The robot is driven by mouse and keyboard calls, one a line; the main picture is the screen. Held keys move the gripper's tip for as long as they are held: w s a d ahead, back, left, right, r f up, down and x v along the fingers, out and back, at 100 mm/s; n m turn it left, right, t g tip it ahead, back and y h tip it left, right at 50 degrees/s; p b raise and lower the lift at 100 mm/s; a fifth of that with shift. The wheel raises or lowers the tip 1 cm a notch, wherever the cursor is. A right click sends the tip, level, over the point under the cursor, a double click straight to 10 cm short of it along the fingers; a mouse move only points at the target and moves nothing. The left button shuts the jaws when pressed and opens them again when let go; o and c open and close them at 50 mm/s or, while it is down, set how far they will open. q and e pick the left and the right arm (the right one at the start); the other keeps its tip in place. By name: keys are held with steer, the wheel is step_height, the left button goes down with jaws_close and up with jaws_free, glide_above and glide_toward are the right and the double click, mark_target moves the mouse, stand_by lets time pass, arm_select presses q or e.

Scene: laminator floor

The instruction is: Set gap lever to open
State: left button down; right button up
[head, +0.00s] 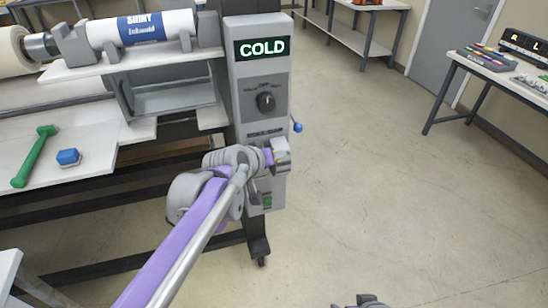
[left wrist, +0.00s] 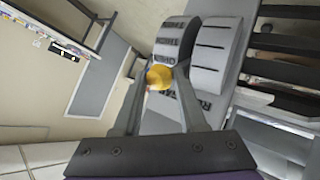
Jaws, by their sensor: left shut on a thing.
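The gap lever's yellow knob (left wrist: 159,77) is between the fingertips of my left gripper (left wrist: 160,78) in the left wrist view, and the gripper is shut on it. Beside the knob is a grey curved drum with printed words and lines; the knob is at the end nearest my gripper, by a word that looks like "OPEN". In the head view my left gripper (head: 272,156) is at the front of the grey control column (head: 255,95), below the dial, and mostly hides the lever. A grey part at the bottom edge may be my right gripper (head: 368,300); its fingers are not clear.
The floor to the right is clear.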

arm_select(q)
steer(key=shift+w+r, duration=0.15)
steer(key=shift+r, duration=0.05)
steer(key=shift+c, duration=2.3)
jaws_free()
steer(key=v, duration=1)
steer(key=shift+s+a+p, duration=0.2)
steer(key=shift+s+p, duration=0.2)
steer(key=s+a+f+g+y+p, duration=0.1)
steer(key=s+a+f+p, duration=0.1)
steer(key=s+a+f, duration=0.2)
steer(key=s+a+f+g+y+p, duration=0.1)
steer(key=s+a+f, duration=0.3)
steer(key=s, duration=0.7)
steer(key=s+a+f+m+g+y+p, duration=0.1)
steer(key=s+a+f+g+y+p, duration=0.1)
steer(key=s+a+f, duration=0.2)
steer(key=s+f, duration=0.3)
steer(key=f, duration=0.1)
steer(key=shift+a+y+p, duration=0.35)
steer(key=shift+y, duration=0.05)
